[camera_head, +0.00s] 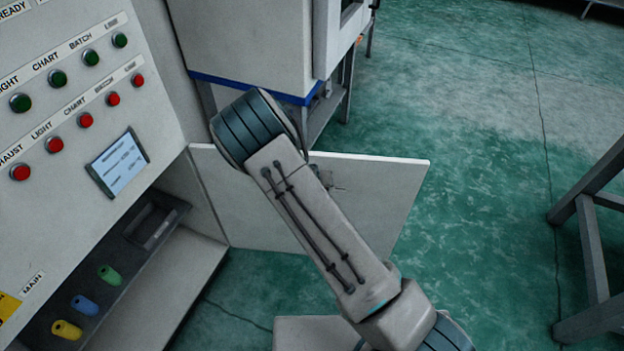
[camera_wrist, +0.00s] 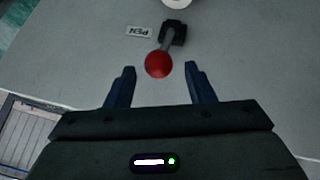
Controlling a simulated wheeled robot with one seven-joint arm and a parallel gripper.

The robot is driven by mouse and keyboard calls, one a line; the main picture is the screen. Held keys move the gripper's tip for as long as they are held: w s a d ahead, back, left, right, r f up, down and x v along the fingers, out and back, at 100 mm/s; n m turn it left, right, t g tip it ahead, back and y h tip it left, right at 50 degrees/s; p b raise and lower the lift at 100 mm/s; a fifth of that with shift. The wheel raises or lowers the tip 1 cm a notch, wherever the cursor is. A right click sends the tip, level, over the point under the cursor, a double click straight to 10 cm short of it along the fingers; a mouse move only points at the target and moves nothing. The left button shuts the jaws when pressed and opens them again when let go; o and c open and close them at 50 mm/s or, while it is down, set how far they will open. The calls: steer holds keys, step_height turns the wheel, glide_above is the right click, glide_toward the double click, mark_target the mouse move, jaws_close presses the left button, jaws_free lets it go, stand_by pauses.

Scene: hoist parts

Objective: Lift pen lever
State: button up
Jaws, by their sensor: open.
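The pen lever shows in the wrist view, with a red ball knob (camera_wrist: 159,64), a short grey shaft and a dark base (camera_wrist: 174,33) on a grey panel. A label reading PEN (camera_wrist: 138,32) sits left of the base. My gripper (camera_wrist: 160,72) is open, with one finger on each side of the knob and clear gaps between. I cannot tell from this view whether the fingertips are level with the knob in depth. In the head view my arm hides the lever and my gripper.
A control panel with green buttons (camera_head: 58,78), red buttons (camera_head: 85,120) and a small screen (camera_head: 119,163) stands at the left. A tray below holds several coloured pieces (camera_head: 84,304). A white panel (camera_head: 375,188) stands open behind my arm. Green floor (camera_head: 480,150) is clear at the right, beside a grey metal frame (camera_head: 593,255).

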steer(key=p+v, duration=0.2)
steer(key=v, duration=0.9)
